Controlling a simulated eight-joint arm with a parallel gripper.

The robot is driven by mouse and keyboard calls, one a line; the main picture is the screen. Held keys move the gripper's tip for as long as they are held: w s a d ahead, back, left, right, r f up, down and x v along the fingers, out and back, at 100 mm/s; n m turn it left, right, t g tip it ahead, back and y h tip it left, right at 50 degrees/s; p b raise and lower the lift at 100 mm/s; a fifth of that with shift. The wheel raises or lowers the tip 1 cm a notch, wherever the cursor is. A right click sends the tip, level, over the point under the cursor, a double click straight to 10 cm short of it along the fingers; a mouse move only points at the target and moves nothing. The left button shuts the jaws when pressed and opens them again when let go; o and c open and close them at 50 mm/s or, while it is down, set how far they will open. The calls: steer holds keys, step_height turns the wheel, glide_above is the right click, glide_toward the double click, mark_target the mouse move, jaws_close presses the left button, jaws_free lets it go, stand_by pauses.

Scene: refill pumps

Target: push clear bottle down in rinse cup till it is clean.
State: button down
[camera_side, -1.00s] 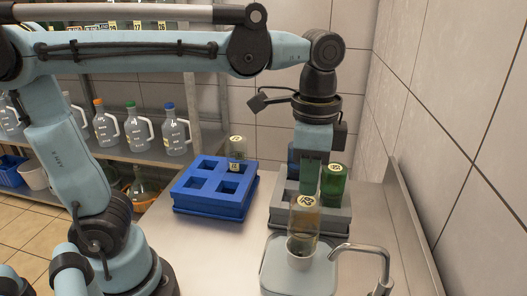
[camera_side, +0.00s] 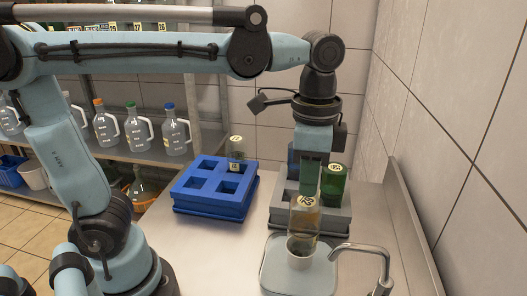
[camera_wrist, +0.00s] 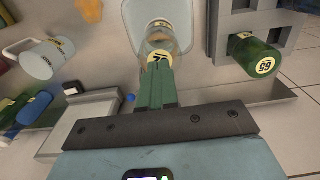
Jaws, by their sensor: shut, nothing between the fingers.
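The clear bottle (camera_side: 303,222) stands upside down with its neck in the small white rinse cup (camera_side: 299,261). A yellow numbered label shows on its upturned base, and the glass has a brownish tint in the side view. The bottle also shows in the wrist view (camera_wrist: 163,33), below the fingertips. My gripper (camera_side: 308,193) is shut and empty, with its green fingers pointing down at the bottle's base. In the wrist view the fingertips (camera_wrist: 158,66) meet the edge of the label; they look to be touching the base. The neck inside the cup is hidden.
The cup stands on a pale tray (camera_side: 275,268) beside a metal tap (camera_side: 362,250). Behind is a grey rack (camera_side: 283,215) with a green bottle (camera_side: 333,184). A blue rack (camera_side: 190,196) with one clear bottle (camera_side: 236,152) stands left. A tiled wall is close on the right.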

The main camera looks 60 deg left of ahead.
mark_target(307, 201)
steer(key=shift+f, duration=1.7)
steer(key=shift+r, duration=2.55)
steer(key=shift+f, duration=0.1)
steer(key=shift+f, duration=2.45)
steer(key=shift+r, duration=2.55)
